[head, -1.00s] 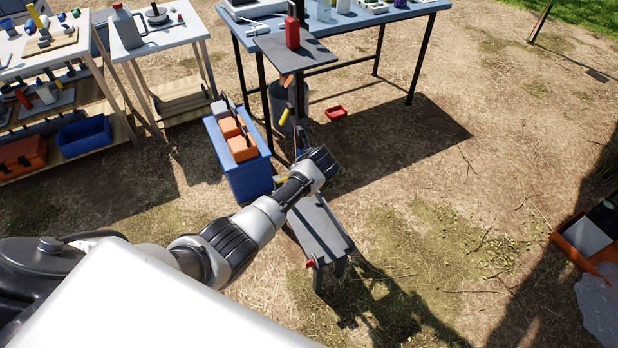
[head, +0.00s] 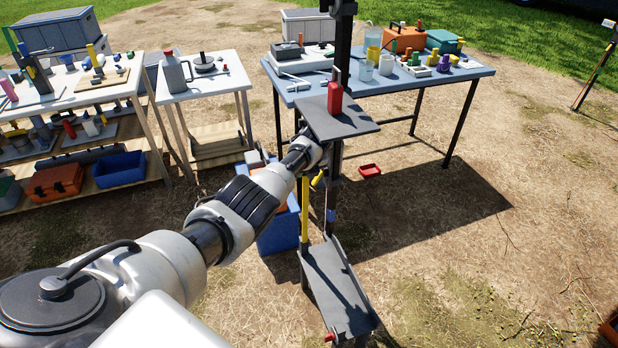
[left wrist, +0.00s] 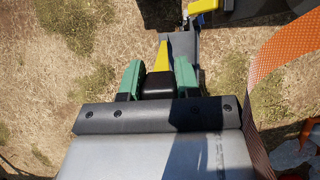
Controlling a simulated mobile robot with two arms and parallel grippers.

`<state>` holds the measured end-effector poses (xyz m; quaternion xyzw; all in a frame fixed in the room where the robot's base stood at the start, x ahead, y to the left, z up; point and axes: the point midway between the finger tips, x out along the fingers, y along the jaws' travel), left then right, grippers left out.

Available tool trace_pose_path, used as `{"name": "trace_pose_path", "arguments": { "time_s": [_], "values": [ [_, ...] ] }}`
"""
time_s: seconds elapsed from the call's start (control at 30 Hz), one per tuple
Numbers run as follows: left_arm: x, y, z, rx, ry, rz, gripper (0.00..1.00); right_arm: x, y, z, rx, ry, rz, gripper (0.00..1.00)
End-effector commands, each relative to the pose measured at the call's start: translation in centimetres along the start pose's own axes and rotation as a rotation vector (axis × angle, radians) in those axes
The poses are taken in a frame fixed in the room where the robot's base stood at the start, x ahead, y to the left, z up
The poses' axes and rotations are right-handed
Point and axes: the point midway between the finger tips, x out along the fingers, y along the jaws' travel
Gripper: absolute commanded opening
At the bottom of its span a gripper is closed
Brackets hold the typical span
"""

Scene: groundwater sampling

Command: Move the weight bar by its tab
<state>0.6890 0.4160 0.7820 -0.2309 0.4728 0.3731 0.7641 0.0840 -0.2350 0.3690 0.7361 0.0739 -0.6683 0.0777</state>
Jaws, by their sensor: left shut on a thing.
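A yellow bar (head: 305,210), which I take to be the weight bar, hangs upright in the head view below the end of my left arm, beside the dark post. In the left wrist view, the green fingers of my left gripper (left wrist: 158,82) are shut on a dark block (left wrist: 158,88), seemingly the tab. The yellow bar (left wrist: 162,55) runs on beyond that block and narrows away from the camera. In the head view the fingers are hidden behind my own arm. My right gripper is not in view.
A blue-topped table (head: 460,82) stands behind.

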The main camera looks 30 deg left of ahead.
Motion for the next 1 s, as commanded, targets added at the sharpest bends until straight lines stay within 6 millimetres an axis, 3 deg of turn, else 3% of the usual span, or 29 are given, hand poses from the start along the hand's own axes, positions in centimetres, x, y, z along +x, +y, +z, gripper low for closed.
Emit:
{"name": "trace_pose_path", "arguments": {
  "time_s": [0.43,0.47,0.6,1.0],
  "values": [
    [0.20,0.12,0.16,0.000,-0.002,0.001,0.00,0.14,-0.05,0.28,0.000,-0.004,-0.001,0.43],
    [0.20,0.11,0.16,0.000,-0.001,0.001,0.35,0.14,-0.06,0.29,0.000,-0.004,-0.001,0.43],
    [0.18,0.09,0.14,0.000,-0.001,0.001,0.56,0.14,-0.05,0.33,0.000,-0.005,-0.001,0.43],
    [-0.38,0.03,0.22,0.000,-0.001,-0.001,0.57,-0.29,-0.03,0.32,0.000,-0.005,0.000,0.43]
  ]
}}
